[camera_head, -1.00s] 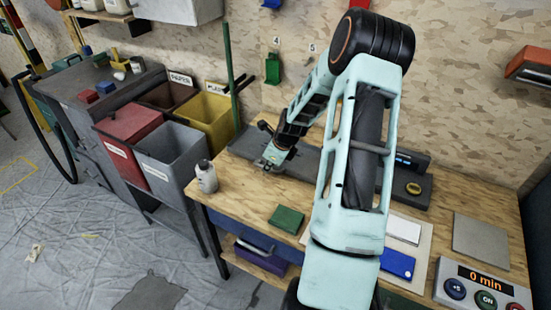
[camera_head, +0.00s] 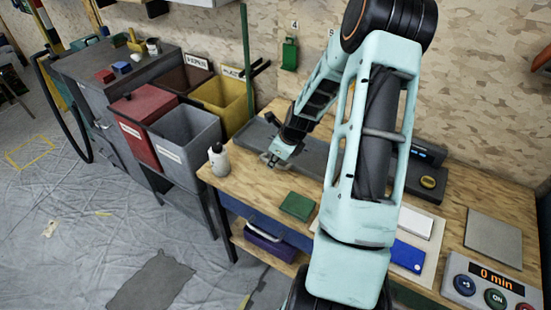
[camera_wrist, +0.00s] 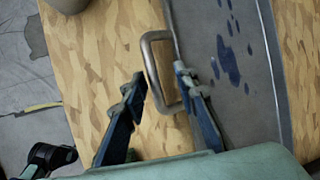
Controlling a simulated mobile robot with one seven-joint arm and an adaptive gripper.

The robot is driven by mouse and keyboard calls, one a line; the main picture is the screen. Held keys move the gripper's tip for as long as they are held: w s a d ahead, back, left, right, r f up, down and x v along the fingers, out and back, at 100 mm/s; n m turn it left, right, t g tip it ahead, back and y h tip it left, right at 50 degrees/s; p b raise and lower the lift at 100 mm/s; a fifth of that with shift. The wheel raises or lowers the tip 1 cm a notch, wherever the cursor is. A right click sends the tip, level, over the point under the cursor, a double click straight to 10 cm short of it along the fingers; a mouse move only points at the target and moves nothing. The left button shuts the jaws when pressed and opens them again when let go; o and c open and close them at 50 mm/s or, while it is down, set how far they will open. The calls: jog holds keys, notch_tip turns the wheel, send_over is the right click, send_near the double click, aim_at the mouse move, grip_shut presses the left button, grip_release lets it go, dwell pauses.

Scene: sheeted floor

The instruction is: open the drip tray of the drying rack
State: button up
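The drip tray is a long grey tray (camera_head: 314,157) on the wooden bench at the wall; the wrist view shows its grey surface (camera_wrist: 245,105) with dark blue stains. A bare metal U-shaped handle (camera_wrist: 150,62) stands out from its edge. My gripper (camera_wrist: 160,80) is open, its two fingers on either side of the handle's outer bar, with the right finger overlapping the inside of the loop. A gap shows on the left; contact on the right cannot be told. In the head view my gripper (camera_head: 273,157) is low over the tray's front edge.
A white bottle (camera_head: 218,162) stands at the bench's left corner. A green block (camera_head: 297,206) lies near the front edge. Grey (camera_head: 187,138), red and yellow bins stand to the left. A dark device with a yellow disc (camera_head: 428,182) lies right of my arm.

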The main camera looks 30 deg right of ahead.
jog(key=v, duration=1.2)
jog(key=shift+w, duration=0.1)
dwell(0.4)
